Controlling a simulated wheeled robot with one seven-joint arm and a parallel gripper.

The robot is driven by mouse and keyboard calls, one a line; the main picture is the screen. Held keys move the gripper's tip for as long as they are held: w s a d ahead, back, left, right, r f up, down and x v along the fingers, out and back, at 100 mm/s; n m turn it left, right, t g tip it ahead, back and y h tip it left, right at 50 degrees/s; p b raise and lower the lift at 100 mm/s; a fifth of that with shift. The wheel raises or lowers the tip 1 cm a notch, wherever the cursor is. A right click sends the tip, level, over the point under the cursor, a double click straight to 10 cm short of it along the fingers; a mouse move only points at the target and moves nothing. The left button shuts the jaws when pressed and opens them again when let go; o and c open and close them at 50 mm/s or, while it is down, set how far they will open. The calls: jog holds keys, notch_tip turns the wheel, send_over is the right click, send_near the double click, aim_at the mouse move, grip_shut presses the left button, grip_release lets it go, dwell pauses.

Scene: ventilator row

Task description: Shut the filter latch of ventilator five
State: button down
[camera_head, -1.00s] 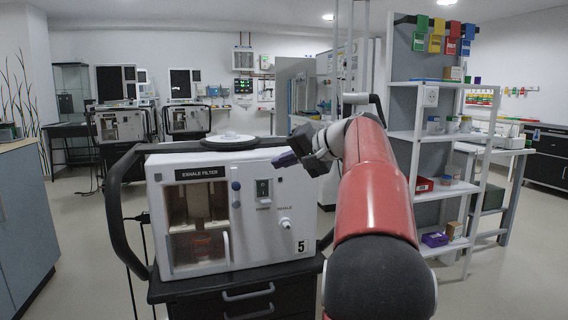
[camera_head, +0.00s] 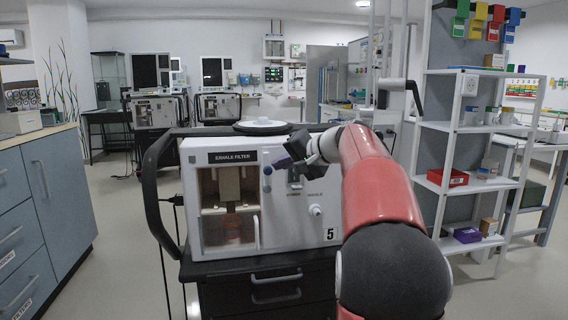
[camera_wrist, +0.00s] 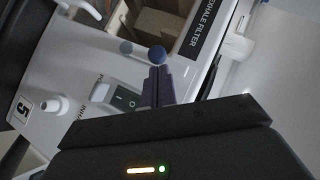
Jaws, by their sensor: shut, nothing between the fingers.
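Ventilator five (camera_head: 325,238) is a white box marked 5, on a black drawer cart. Its EXHALE FILTER label (camera_head: 232,157) sits above a clear-fronted filter compartment (camera_head: 229,212). A small blue ball knob (camera_head: 267,170) is right of the compartment. It appears to be the latch's handle and also shows in the wrist view (camera_wrist: 158,55), beside a paler round part (camera_wrist: 126,47). My gripper (camera_head: 283,162) is shut and empty, just right of the knob. In the wrist view its fingertips (camera_wrist: 157,75) are close below the knob; I cannot tell whether they touch.
A rocker switch (camera_wrist: 124,98) and a white port (camera_head: 316,210) are close to my gripper on the front panel. A black rail (camera_head: 153,195) curves around the cart's left side. Blue cabinets (camera_head: 45,205) stand left; a white shelf unit (camera_head: 452,130) stands right.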

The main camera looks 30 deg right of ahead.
jog(key=shift+a+r, duration=0.1)
jog(key=shift+a+h+p, duration=0.15)
jog(key=shift+h+p, duration=0.15)
